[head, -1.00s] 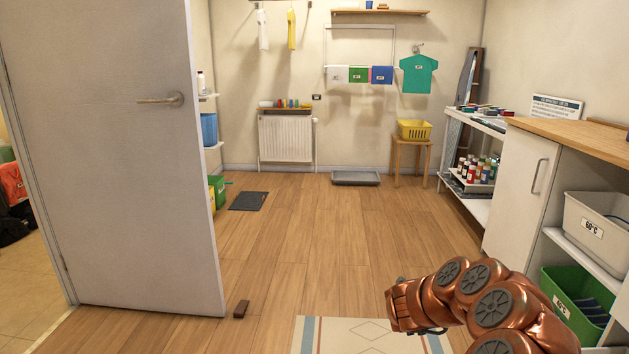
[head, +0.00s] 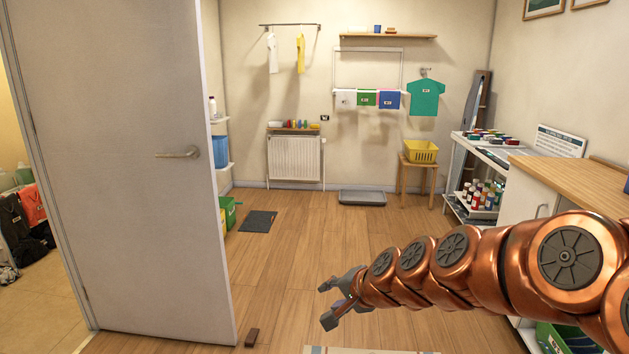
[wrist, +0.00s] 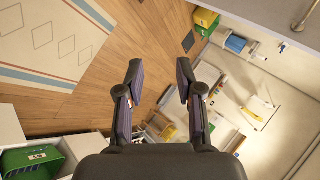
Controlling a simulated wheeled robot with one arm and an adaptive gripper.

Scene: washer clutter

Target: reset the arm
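My copper arm reaches in from the right of the head view, with my gripper (head: 338,300) at its left end, above the wooden floor. In the wrist view my gripper (wrist: 160,82) shows two dark fingers spread apart with nothing between them. It is open and empty. The floor and the far wall lie beyond the fingers.
A wooden-topped cabinet (head: 570,184) is at the right, partly behind my arm. A patterned rug (wrist: 50,45) lies on the floor. The middle floor is clear.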

